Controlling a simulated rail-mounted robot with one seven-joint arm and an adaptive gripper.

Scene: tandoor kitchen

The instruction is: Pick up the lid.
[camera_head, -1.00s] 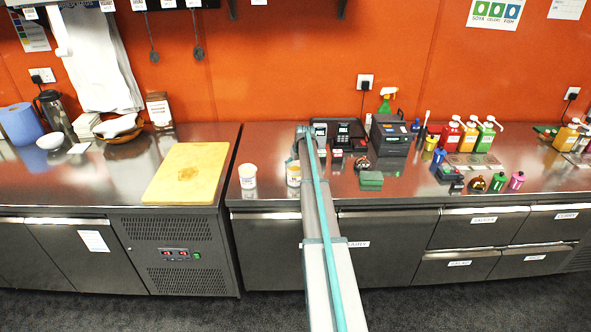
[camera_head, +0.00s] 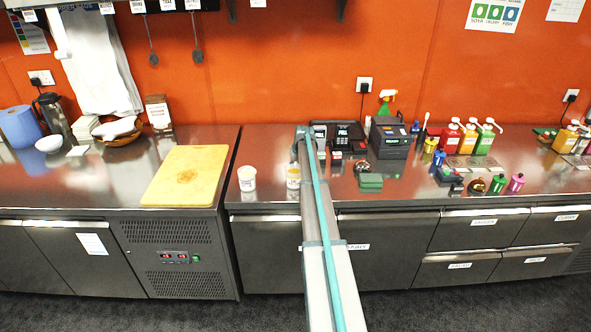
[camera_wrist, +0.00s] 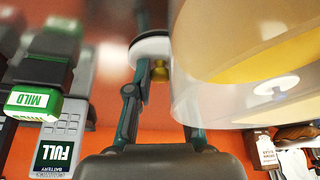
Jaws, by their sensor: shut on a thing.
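In the wrist view my gripper (camera_wrist: 158,24) reaches away from the camera with its two teal-and-dark fingers on either side of a round white lid (camera_wrist: 150,47). The lid has a dark rim and a small brass-coloured knob (camera_wrist: 160,70). The gripper is shut on the lid; the exact contact at the fingertips is partly hidden. In the head view my arm runs up the middle of the picture, and the gripper and lid cannot be made out there.
A green-topped block (camera_head: 370,181) and black machine (camera_head: 389,137) stand right. The cutting board (camera_head: 187,175) is bare.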

